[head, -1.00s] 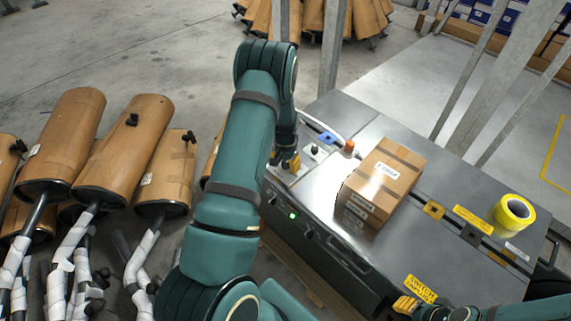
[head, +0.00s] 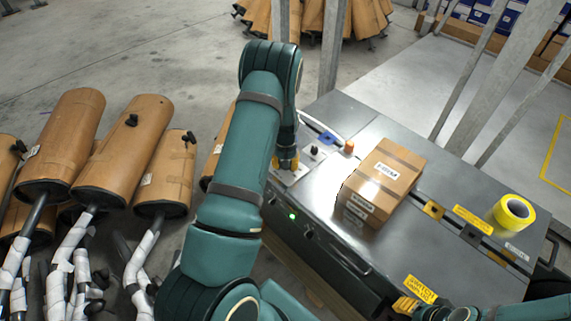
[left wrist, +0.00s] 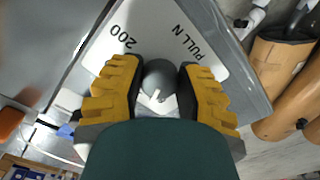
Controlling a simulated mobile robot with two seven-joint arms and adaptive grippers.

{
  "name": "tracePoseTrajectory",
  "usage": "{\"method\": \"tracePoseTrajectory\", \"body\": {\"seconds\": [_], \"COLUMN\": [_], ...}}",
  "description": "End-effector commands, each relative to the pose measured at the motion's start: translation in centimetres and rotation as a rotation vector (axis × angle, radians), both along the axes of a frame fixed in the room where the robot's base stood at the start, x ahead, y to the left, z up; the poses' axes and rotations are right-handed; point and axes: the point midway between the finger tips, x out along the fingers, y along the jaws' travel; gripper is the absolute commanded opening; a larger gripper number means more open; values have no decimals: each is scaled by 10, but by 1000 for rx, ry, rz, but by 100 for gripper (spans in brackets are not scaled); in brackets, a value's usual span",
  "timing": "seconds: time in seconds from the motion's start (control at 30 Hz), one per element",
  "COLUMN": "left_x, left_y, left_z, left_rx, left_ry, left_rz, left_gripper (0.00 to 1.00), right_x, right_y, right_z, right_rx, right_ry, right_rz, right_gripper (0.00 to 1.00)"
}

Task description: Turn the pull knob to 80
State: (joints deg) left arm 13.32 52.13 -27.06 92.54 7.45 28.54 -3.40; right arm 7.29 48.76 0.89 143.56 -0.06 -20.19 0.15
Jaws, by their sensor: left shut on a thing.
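The pull knob (left wrist: 158,77) is a grey round knob on a light plate (left wrist: 212,58) printed with "200" and "PULL N" in the left wrist view. My left gripper (left wrist: 157,90) has its yellow-and-black fingers on both sides of the knob and is shut on it. A white mark shows on the knob's near side. In the head view my left gripper (head: 286,163) is at the machine's left corner, and the arm and fingers hide the knob there. My right gripper (head: 405,305) is low at the machine's front edge; its opening is unclear.
A cardboard box (head: 388,180) and a yellow tape roll (head: 513,212) sit on the machine top (head: 325,190). A black knob (head: 314,150) and an orange button (head: 349,146) are near my left gripper. Wrapped mufflers (head: 120,150) lie to the left.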

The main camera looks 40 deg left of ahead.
Motion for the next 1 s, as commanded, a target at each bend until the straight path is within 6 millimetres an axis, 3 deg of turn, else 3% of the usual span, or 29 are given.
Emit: {"method": "tracePoseTrajectory", "body": {"seconds": [0.5, 1.0], "left_x": [-2, -3], "left_y": [-3, -3], "left_z": [-2, -3], "left_rx": [-4, -5], "left_ry": [9, 11], "left_rz": [320, 372], "left_gripper": [0, 0], "right_x": [-1, -1], "right_y": [0, 0], "right_z": [2, 3], "right_rx": [0, 0], "right_ry": [1, 2], "right_rz": [0, 1], "right_gripper": [36, 36]}}
